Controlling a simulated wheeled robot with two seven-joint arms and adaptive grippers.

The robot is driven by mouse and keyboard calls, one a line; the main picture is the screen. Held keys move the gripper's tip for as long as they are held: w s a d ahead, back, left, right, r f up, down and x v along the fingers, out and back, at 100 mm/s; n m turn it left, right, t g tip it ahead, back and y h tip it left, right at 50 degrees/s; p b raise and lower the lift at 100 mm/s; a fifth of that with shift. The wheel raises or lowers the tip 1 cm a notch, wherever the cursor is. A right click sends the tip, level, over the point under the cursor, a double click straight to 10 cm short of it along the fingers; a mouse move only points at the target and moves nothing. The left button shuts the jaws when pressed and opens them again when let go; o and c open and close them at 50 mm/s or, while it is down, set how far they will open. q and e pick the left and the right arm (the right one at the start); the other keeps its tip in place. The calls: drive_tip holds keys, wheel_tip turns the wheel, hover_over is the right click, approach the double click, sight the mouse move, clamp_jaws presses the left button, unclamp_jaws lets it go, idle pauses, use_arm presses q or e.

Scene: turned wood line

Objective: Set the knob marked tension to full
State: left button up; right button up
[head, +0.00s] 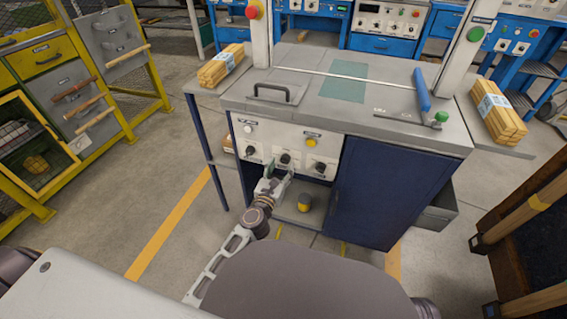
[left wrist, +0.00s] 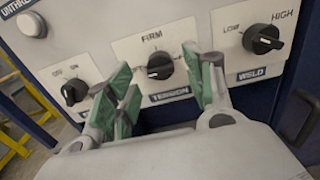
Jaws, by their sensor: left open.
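The tension knob (left wrist: 160,65) is black, on a white plate with FIRM printed above it and a TENSION label below, in the middle of three knobs. It also shows on the machine's front panel in the head view (head: 285,158). In the head view the left gripper (head: 273,178) is just below and in front of the panel. My right gripper is not in view.
An OFF/ON knob (left wrist: 74,92) sits left of the tension knob and a LOW/HIGH weld knob (left wrist: 262,39) right of it. A yellow button (head: 311,142) is above. A blue cabinet door (head: 375,200) is to the right. Wood bundles (head: 498,118) lie on side shelves.

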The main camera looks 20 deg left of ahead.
sight(284, 163)
use_arm(q)
drive_tip(key=shift+w, duration=1.5)
drive_tip(key=c, duration=1)
